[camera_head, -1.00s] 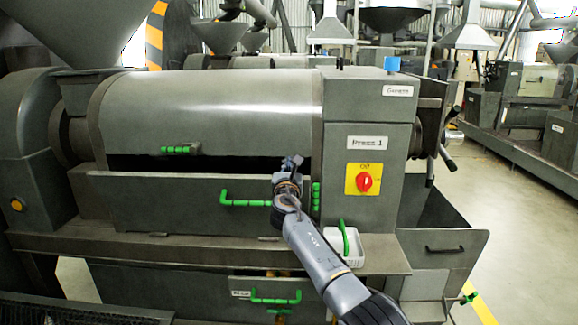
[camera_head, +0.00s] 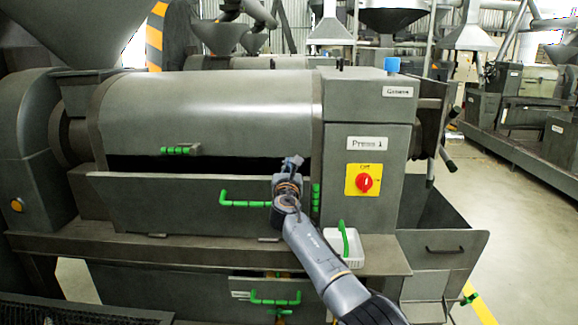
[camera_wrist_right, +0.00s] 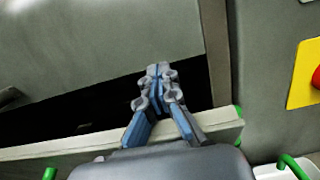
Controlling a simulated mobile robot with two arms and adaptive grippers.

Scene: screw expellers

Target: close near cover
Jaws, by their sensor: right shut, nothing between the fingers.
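The near cover, taken to be the grey lower front panel (camera_head: 160,205) of the press, leans outward below the rounded upper cover (camera_head: 215,100). A dark gap (camera_head: 180,163) shows between them. The near cover has a green handle (camera_head: 240,202) toward its right. My right gripper (camera_head: 292,163) is shut and empty at the right end of the gap, by the panel's top edge. In the wrist view its closed fingertips (camera_wrist_right: 160,70) reach past the panel's pale top edge (camera_wrist_right: 75,150), in front of the dark opening. I cannot tell whether they touch the panel. My left gripper is not in view.
A control box with a red switch (camera_head: 364,183) stands right of the gripper. The upper cover has a green handle (camera_head: 180,150). A lower panel with a green handle (camera_head: 275,298) is beneath the ledge.

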